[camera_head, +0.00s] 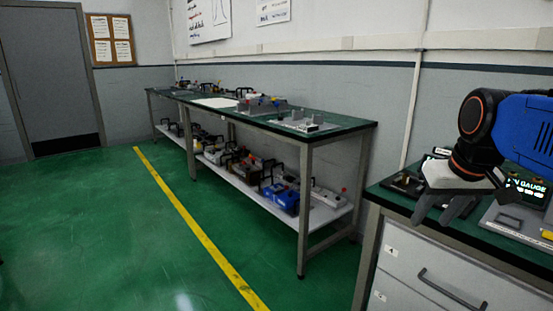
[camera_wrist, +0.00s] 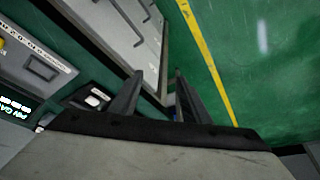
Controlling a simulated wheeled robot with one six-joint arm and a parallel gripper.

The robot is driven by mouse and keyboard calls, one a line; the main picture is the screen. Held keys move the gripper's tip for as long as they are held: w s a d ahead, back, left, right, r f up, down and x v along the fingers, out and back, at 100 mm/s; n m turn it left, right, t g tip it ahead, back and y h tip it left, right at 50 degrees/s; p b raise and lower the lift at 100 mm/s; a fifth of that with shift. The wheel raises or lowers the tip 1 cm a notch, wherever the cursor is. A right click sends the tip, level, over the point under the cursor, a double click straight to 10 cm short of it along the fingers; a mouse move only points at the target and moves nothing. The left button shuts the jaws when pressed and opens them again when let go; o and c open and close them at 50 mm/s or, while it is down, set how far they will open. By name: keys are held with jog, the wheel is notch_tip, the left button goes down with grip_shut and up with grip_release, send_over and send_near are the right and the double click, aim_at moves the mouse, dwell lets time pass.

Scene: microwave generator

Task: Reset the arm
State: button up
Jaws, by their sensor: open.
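My gripper (camera_head: 443,209) is at the right of the head view, at the end of my blue and black arm. It hangs in front of the bench with drawers (camera_head: 440,275), near its green top. Its two dark fingers also show in the wrist view (camera_wrist: 158,78), pointing away with a gap between them. The gripper is open, and nothing is between the fingers. Past the fingers, the wrist view shows the drawer fronts (camera_wrist: 130,28) and the green floor.
A gauge device (camera_head: 525,192) with a lit display stands on the bench close to my gripper. A long green-topped table (camera_head: 340,130) with equipment runs along the wall. A yellow line (camera_head: 200,225) crosses the floor. The floor at left is clear, up to a grey door (camera_head: 52,80).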

jog(key=s+a+f, duration=0.2)
jog(key=s+f, duration=0.4)
jog(key=f, duration=0.2)
jog(key=s+a+f, duration=0.2)
jog(key=s+f, duration=0.4)
jog(key=f, duration=0.2)
jog(key=shift+s+a+f+n, duration=0.15)
jog(key=shift+s+a+n, duration=0.15)
jog(key=shift+a, duration=0.1)
